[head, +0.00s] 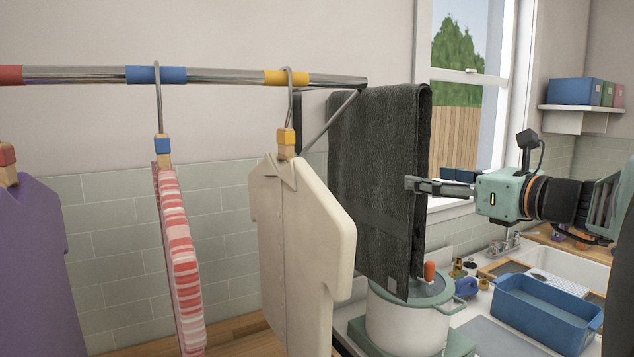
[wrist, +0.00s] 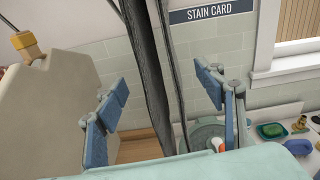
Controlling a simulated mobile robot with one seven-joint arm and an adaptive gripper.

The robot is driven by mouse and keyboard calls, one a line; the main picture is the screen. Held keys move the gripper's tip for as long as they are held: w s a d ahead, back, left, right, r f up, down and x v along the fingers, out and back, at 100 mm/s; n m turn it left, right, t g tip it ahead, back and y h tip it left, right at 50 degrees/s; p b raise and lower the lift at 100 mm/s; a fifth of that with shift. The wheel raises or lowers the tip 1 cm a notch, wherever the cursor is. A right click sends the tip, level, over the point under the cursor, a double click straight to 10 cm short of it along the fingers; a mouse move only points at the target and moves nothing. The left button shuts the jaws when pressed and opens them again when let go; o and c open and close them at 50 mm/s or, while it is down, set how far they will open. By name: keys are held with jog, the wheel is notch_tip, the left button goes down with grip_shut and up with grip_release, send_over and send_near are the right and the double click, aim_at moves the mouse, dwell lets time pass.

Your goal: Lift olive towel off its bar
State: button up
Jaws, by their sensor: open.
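A dark charcoal-grey towel (head: 375,170) hangs folded over a bar at the right end of the rail; no towel looks clearly olive. The bar under its top fold is hidden. My gripper (head: 422,185) is at the towel's right edge, about halfway down, with one finger in front of the cloth. In the wrist view, my open gripper (wrist: 160,92) has a blue-padded finger on either side of the towel (wrist: 149,75), which shows edge-on as two hanging layers between them. There are visible gaps between the pads and the cloth.
A cream shirt-shaped garment (head: 300,240) hangs close left of the towel, with a striped one (head: 178,260) and a purple one (head: 40,270) beyond. A white pot (head: 405,320) stands below the towel. A blue basin (head: 545,312) is by the sink, and a window (head: 470,120) is behind.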

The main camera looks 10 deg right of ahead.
aim_at(391, 157)
jog(key=shift+w+a+r+t, duration=0.15)
jog(key=shift+w+r, duration=0.15)
jog(key=shift+r, duration=0.15)
jog(key=shift+w+a+r+t, duration=0.1)
jog(key=shift+w+r+t, duration=0.05)
jog(key=shift+w+r, duration=0.2)
jog(key=shift+m, duration=0.3)
jog(key=x, duration=0.3)
jog(key=p+x, duration=0.1)
jog(key=shift+w+a+r, duration=0.15)
jog(key=shift+w+r, duration=0.1)
jog(key=shift+w, duration=0.05)
jog(key=p+x, duration=0.1)
jog(key=x, duration=0.5)
jog(key=shift+s, duration=0.1)
grip_shut()
jog(key=shift+r, duration=0.25)
